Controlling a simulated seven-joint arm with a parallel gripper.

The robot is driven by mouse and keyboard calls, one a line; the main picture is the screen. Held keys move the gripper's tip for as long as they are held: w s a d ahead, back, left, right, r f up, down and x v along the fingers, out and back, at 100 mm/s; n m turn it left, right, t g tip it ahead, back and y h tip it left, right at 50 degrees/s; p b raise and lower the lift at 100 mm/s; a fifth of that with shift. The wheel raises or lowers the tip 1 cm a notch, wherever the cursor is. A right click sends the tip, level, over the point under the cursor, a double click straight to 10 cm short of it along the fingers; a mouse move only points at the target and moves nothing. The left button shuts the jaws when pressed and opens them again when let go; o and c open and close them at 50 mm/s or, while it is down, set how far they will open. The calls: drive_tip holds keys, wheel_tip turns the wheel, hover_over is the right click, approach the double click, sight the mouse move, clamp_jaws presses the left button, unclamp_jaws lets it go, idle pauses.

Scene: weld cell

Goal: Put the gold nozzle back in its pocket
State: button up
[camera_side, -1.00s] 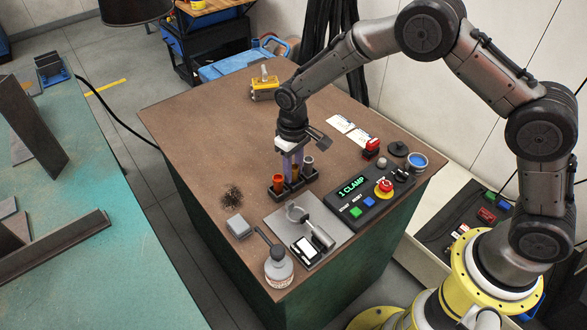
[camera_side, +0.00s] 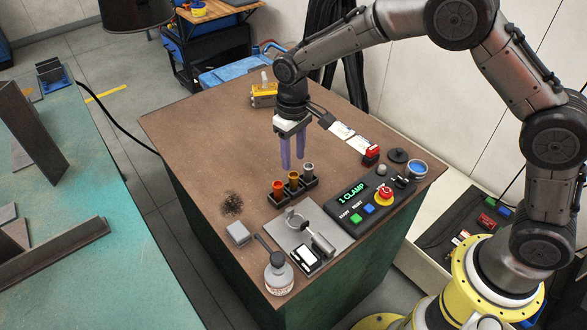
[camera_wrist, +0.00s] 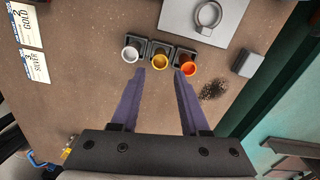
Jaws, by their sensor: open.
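The gold nozzle (camera_side: 293,177) stands in the middle pocket of the black three-pocket rack (camera_side: 306,189). It also shows in the wrist view (camera_wrist: 160,64), between the silver nozzle and the orange nozzle. The orange nozzle (camera_side: 278,186) stands in the left pocket and the silver nozzle (camera_side: 307,169) in the right one, as the side view shows them. My gripper (camera_side: 292,167) is open and empty, with its purple fingers above and behind the rack. In the wrist view its fingertips (camera_wrist: 159,72) are apart, with nothing between them.
A grey plate (camera_side: 325,235) with a ring clamp is in front of the rack. A control box (camera_side: 365,207) reading "1 CLAMP" is to the right. A bottle (camera_side: 279,275) stands at the front edge. Labels (camera_wrist: 35,33) read GOLD and SILVER.

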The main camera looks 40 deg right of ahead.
sight(294, 175)
drive_tip(key=s+d+r+t, duration=0.1)
drive_tip(key=s+d+r, duration=0.2)
drive_tip(key=s+r, duration=0.25)
drive_tip(key=s+d+r+m+t, duration=0.1)
drive_tip(key=s+d+r, duration=0.25)
drive_tip(key=r, duration=0.35)
drive_tip(key=s+d+r+t, duration=0.1)
drive_tip(key=s+d+r, duration=0.1)
drive_tip(key=s+r, duration=0.35)
drive_tip(key=s+d+t, duration=0.2)
drive_tip(key=s+d, duration=0.2)
drive_tip(key=s, duration=1.1)
drive_tip(key=shift+s+f+m+t, duration=0.2)
drive_tip(key=shift+s+m+t, duration=0.1)
drive_tip(key=shift+m, duration=0.1)
